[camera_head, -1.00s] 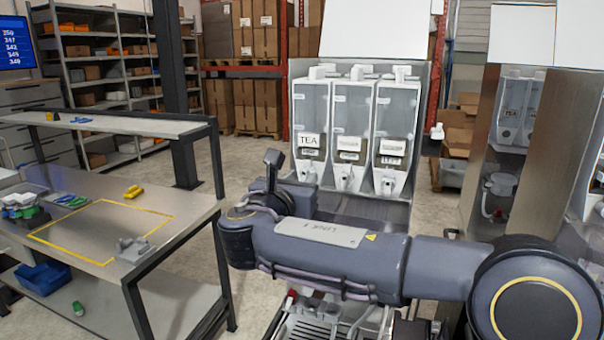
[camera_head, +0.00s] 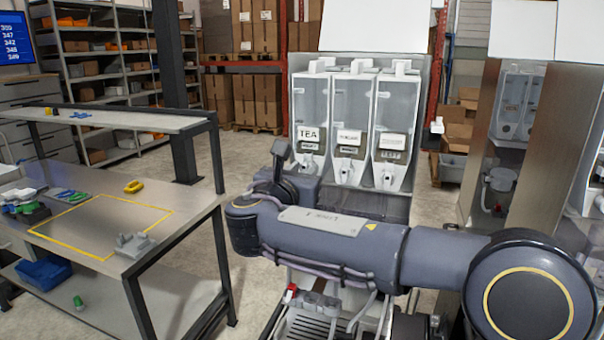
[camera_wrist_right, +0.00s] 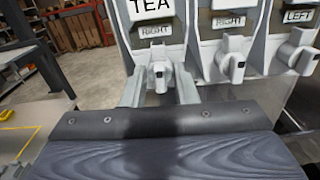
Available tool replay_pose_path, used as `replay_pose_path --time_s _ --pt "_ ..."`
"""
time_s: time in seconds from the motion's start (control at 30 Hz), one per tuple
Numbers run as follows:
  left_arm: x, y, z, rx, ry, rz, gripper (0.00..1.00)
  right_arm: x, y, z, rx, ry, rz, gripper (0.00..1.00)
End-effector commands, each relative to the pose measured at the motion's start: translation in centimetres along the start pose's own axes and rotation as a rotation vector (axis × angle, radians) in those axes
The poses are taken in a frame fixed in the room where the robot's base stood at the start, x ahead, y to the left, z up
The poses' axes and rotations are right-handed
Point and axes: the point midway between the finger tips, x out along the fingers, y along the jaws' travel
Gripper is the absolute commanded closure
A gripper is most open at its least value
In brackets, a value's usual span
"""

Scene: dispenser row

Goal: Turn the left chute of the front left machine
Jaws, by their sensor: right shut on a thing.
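The front left machine (camera_head: 415,160) stands in the middle of the head view with three clear canisters in a row. The left canister (camera_head: 311,105) has a TEA plate; its small white left chute (camera_head: 308,168) sits at its foot and also shows in the right wrist view (camera_wrist_right: 159,75). There, a dark-tipped nozzle points toward the camera, under a tag reading RIGHT. My right gripper (camera_wrist_right: 158,88) has one finger on each side of this chute, shut on it. In the head view, my right forearm and wrist hide the fingers. My left gripper is out of view.
The middle chute (camera_wrist_right: 229,66) and right chute (camera_wrist_right: 300,57) sit close to the right of my fingers. A second machine (camera_head: 503,150) stands at right. A metal table (camera_head: 190,205) with a yellow-outlined area is at left, with open floor behind.

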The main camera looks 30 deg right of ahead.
Motion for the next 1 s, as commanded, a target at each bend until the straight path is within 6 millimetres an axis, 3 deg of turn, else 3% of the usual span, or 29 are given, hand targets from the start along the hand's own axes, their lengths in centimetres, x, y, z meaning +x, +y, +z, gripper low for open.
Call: replay_pose_path --time_s 0.27,1.0 --pt "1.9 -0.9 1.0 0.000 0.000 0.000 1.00 0.0 -0.1 -0.5 0.182 0.001 0.001 0.96" --pt "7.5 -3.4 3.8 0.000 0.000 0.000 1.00 0.0 -0.3 -0.7 0.882 0.001 0.001 0.96"
